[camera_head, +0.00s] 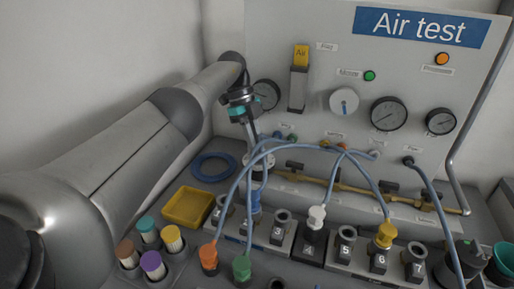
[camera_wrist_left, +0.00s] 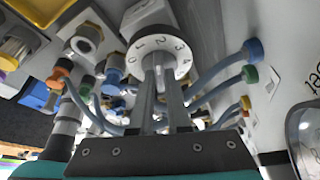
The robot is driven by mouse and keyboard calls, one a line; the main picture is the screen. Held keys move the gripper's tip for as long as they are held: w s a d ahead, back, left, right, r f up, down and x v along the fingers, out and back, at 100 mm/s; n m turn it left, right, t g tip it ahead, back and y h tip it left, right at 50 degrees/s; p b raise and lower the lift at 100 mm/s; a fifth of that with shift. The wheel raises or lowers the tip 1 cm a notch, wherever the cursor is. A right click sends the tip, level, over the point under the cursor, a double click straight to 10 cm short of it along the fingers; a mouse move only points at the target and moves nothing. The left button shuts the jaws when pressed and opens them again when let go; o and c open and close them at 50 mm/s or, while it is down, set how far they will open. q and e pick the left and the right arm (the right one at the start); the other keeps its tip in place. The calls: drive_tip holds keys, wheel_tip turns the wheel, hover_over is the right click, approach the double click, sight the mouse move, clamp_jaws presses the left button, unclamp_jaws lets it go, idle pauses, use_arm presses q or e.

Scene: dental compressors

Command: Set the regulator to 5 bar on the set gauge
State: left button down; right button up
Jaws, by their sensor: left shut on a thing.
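My left gripper (camera_head: 257,160) reaches down in front of the panel from the left. In the left wrist view, its two long fingers (camera_wrist_left: 163,82) are shut on the middle of the regulator knob, a white numbered dial (camera_wrist_left: 164,42). The numbers 0 to 4 show on its rim; the fingers hide part of it. In the head view the white dial (camera_head: 259,171) is mostly hidden behind the fingers. Round gauges (camera_head: 389,114), (camera_head: 440,121) and (camera_head: 266,94) are on the panel. Their labels and needle readings are too small to tell.
Blue hoses (camera_head: 300,147) arch close to the left fingers. A row of numbered black fittings (camera_head: 345,243) and a brass pipe (camera_head: 330,184) lie below. A yellow tray (camera_head: 187,206) and several capped tubes (camera_head: 152,262) stand at left. A white knob (camera_head: 344,101) is on the panel.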

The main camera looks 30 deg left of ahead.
use_arm(q)
drive_tip(key=c, duration=1.1)
unclamp_jaws()
drive_tip(key=shift+c, duration=0.2)
drive_tip(key=shift+o, duration=1.3)
use_arm(e)
drive_tip(key=shift+s+a, duration=0.3)
drive_tip(key=shift+s, duration=0.2)
use_arm(q)
wheel_tip(320, 180, up, 20)
drive_tip(key=p, duration=0.7)
drive_tip(key=shift+p, duration=0.4)
use_arm(e)
wheel_tip(320, 180, up, 8)
drive_tip(key=s+a, duration=0.1)
drive_tip(key=shift+s+f+g, duration=0.2)
drive_tip(key=shift+s+g, duration=0.05)
drive_tip(key=shift+g, duration=0.05)
drive_tip(key=shift+a, duration=0.1)
